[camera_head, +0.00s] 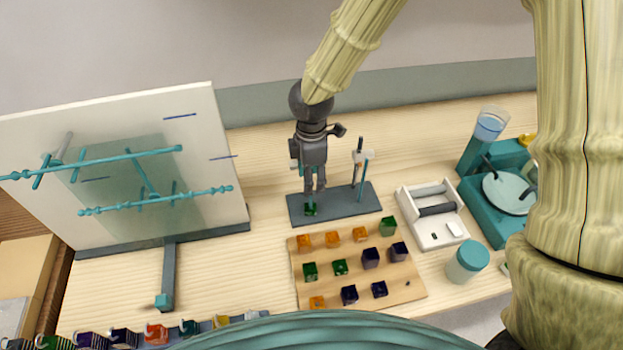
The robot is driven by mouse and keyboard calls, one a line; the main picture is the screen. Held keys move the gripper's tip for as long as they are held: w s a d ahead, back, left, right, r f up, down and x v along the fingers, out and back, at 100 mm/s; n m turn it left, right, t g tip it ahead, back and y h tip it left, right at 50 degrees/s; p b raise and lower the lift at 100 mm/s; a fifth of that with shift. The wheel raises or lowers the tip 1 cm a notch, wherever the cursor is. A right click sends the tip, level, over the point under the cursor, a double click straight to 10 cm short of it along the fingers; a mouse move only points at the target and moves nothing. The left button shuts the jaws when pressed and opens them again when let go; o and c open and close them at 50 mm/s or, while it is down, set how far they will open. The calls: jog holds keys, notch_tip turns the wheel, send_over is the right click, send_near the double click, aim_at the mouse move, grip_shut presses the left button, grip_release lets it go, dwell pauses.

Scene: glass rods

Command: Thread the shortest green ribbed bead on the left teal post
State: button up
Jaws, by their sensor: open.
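A green bead (310,209) sits low on the left part of the dark grey stand base (335,207), just below my gripper. My gripper (314,190) is open and points down over it, with the fingertips just above or around the bead; I cannot tell which. The right teal post (361,190) stands clear on the same base. The bead's ribbing is too small to make out.
A wooden board (408,293) in front holds orange, dark purple and several green beads (340,267). A white tray (452,236), a teal-lidded jar (467,262) and a teal device (484,210) stand right. A pale panel with teal rods (220,165) stands left.

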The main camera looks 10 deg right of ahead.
notch_tip(320, 180, up, 10)
jog(key=shift+r, duration=0.25)
jog(key=shift+s, duration=0.1)
